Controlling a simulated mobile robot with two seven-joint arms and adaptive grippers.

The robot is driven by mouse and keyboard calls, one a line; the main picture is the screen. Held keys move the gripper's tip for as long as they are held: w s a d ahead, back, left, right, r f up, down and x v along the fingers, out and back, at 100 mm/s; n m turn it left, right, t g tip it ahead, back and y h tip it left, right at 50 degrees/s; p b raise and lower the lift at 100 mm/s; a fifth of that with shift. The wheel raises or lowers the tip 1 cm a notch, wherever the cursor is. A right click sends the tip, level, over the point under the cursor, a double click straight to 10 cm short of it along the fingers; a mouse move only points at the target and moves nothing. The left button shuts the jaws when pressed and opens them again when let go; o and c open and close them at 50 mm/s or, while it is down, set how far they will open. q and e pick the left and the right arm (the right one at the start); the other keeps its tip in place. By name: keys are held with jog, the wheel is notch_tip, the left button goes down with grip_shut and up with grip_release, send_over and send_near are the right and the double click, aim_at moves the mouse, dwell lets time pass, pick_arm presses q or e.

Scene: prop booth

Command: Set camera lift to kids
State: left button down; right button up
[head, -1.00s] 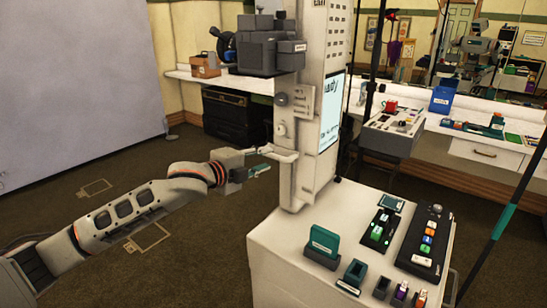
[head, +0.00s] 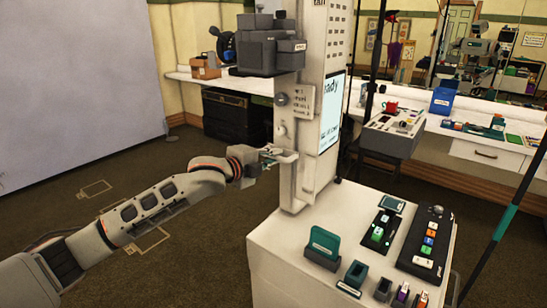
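The camera lift is a tall white column (head: 311,90) on a white cabinet, with a dark grey camera box (head: 268,52) on its left side near the top. Below the box are a round knob (head: 282,99) and a small label plate (head: 303,101) with lines too small to read. A pale handle (head: 285,157) sticks out left, low on the column. My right gripper is not in view.
The cabinet top (head: 283,235) carries a teal card holder (head: 324,243), a black button panel (head: 426,243), a switch box (head: 379,232) and small holders at its front. A dark pole with a teal grip (head: 506,220) stands at right. The floor at left is open.

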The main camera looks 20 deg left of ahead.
pick_arm(q)
jog(key=shift+a+f+p, duration=0.15)
jog(key=shift+f+p, duration=0.4)
jog(key=shift+p, duration=1.25)
notch_tip(320, 180, down, 13)
jog(key=b, duration=0.1)
jog(key=shift+s+b, duration=0.15)
jog(key=shift+b, duration=0.15)
jog(key=c, duration=2.1)
grip_release()
jog(key=shift+r, duration=0.1)
jog(key=shift+r, duration=0.1)
jog(key=v, duration=1.1)
jog(key=shift+s, duration=0.35)
